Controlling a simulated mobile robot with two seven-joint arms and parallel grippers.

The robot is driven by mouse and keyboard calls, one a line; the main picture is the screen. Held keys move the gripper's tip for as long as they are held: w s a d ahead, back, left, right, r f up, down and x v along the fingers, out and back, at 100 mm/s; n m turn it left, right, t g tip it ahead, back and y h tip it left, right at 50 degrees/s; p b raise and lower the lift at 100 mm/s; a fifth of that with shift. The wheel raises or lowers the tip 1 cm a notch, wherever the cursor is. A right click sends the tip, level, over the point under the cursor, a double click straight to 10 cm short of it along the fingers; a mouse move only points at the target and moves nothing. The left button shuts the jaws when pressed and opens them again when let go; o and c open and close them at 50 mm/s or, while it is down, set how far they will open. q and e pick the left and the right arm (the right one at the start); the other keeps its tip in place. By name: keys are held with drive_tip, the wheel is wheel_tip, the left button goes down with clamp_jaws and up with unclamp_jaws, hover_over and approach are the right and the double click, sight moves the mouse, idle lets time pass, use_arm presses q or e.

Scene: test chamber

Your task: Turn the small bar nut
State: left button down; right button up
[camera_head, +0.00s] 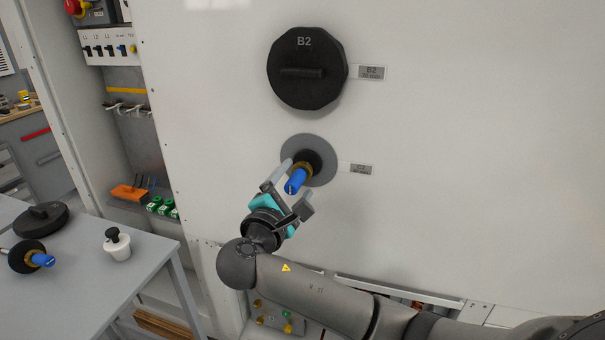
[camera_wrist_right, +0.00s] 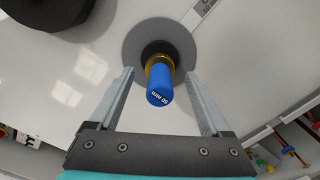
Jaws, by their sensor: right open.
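The small bar nut shows as a blue cylinder (camera_head: 296,181) with a brass-coloured collar (camera_head: 304,168), sticking out of a dark hole in a grey round plate (camera_head: 322,176) on the white panel. In the right wrist view the blue end (camera_wrist_right: 160,86) carries white lettering. My right gripper (camera_head: 290,182) is open, with one finger on each side of the blue cylinder. In the wrist view gaps show between the cylinder and both fingers (camera_wrist_right: 160,95). I cannot tell how deep the fingertips reach along it. My left gripper is not in view.
A black round cover marked B2 (camera_head: 307,68) is on the panel above. A grey table (camera_head: 92,283) at left bears a black lid (camera_head: 40,218), a second blue-tipped part (camera_head: 42,260) and a white pot (camera_head: 118,247). The panel right of the plate is clear apart from small labels.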

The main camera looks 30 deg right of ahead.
sight(302, 173)
drive_tip(key=x, duration=0.5)
drive_tip(key=shift+a, duration=0.1)
clamp_jaws()
idle(0.6)
